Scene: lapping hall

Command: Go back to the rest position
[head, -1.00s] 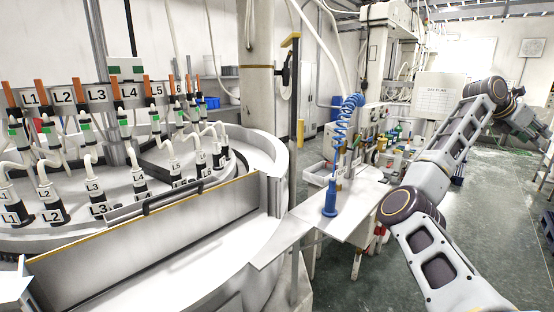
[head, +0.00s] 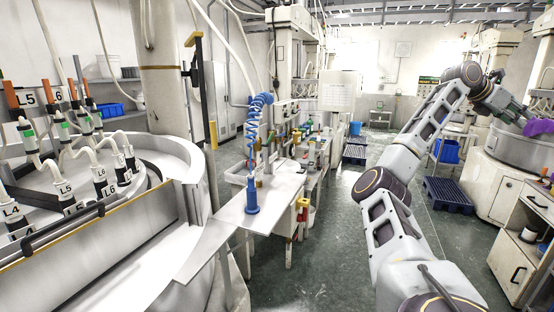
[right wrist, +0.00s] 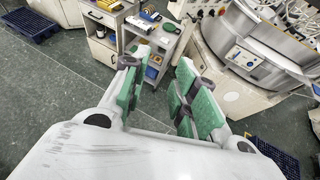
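My right arm reaches up and away on the right side of the head view, and its gripper (head: 518,113) is near the right edge, small and partly cut off by the distance. In the right wrist view my right gripper (right wrist: 158,88) has its green-padded fingers apart, with only floor and a distant cart showing between them. It holds nothing and hangs in the air, clear of the furniture. My left gripper is in neither view.
A round lapping machine (head: 100,245) with labelled hoses fills the left. A metal side table (head: 225,225) carries a blue coiled-hose tool (head: 252,195). An open floor aisle (head: 330,255) runs ahead. A dark blue pallet (head: 453,196) and white cabinet (head: 520,240) stand right.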

